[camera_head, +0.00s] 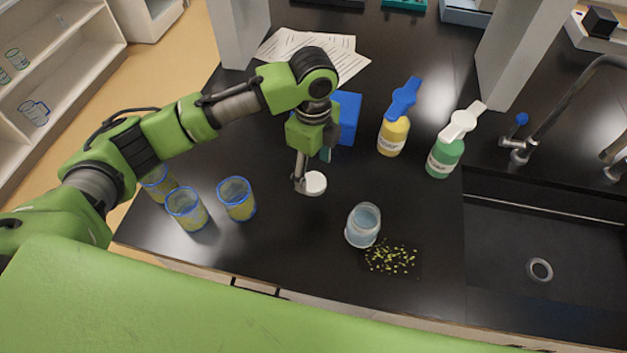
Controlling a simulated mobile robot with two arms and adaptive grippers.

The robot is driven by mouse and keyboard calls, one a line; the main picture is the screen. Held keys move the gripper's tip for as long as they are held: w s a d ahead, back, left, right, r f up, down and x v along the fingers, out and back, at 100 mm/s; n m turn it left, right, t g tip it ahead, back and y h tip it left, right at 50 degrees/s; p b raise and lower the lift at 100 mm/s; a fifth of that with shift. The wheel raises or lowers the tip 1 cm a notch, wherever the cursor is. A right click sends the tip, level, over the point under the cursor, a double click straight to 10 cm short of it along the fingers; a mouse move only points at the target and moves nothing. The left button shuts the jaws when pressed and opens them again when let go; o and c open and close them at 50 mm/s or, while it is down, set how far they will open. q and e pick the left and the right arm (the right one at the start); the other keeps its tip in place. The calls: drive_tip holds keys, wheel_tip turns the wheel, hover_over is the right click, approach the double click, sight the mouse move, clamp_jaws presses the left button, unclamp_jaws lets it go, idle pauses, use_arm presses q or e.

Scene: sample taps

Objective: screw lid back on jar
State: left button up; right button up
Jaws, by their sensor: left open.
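The jar (363,226) is clear with a bluish tint and stands upright on the dark bench, right of and nearer than my left gripper. Its top looks open, with no lid on it. A round white lid (316,183) shows right at the fingertips of my left gripper (303,178), which points down over the bench and is open. I cannot tell whether the fingers touch the lid or whether it lies on the bench. My right gripper is out of view.
Several blue-rimmed cups (238,199) stand at left. A yellow bottle (393,136), a green bottle (445,158) and a blue box (348,117) stand behind. Yellow-green bits (391,258) lie on a dark patch beside the jar. A sink (580,240) is at right; papers (312,48) lie behind.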

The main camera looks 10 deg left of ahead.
sight(315, 182)
use_arm(q)
drive_tip(key=f, duration=0.1)
drive_tip(key=f+p, duration=0.2)
drive_tip(key=f, duration=0.1)
drive_tip(key=shift+w+d, duration=0.1)
drive_tip(key=shift+w, duration=0.15)
drive_tip(key=shift+f, duration=0.6)
drive_tip(key=c, duration=0.8)
